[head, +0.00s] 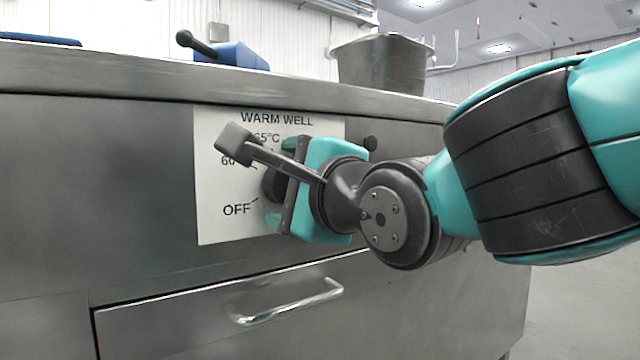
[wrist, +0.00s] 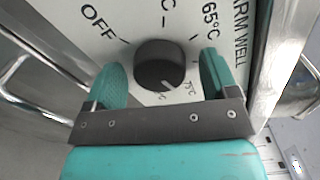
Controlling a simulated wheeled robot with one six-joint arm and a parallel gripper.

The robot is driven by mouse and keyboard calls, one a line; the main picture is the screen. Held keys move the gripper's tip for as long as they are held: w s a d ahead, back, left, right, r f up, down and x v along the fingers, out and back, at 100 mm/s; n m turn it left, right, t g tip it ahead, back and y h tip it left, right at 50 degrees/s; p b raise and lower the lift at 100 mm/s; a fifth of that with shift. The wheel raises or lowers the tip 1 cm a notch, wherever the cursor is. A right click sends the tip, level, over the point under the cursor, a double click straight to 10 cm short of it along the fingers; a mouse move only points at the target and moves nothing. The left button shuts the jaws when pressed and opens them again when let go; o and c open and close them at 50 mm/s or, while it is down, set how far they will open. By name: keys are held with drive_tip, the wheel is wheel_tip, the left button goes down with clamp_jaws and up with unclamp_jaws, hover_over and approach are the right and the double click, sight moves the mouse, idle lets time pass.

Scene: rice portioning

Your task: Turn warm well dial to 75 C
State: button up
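The warm well dial (wrist: 160,62) is a round black knob on a white label panel (wrist: 120,50). In the head view the dial (head: 272,185) is partly hidden behind my gripper (head: 285,185). In the wrist view my gripper (wrist: 163,78) is open, with one teal finger on each side of the dial and a small gap at both sides. A pale pointer mark on the dial's lower rim faces the palm, near small print that seems to read 75°C (wrist: 190,87). Its exact alignment is hard to tell. OFF and 65°C are readable; the right finger may hide other print.
The panel is on the front of a steel counter (head: 100,180). A drawer with a bar handle (head: 290,304) lies below the panel. A dark bin (head: 383,65) and a blue object with a black handle (head: 235,55) stand on top. A small black knob (head: 370,143) is right of the panel.

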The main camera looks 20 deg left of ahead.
drive_tip(key=p+v, duration=0.5)
drive_tip(key=v, duration=1.2)
drive_tip(key=shift+d, duration=0.25)
drive_tip(key=shift+s, duration=0.1)
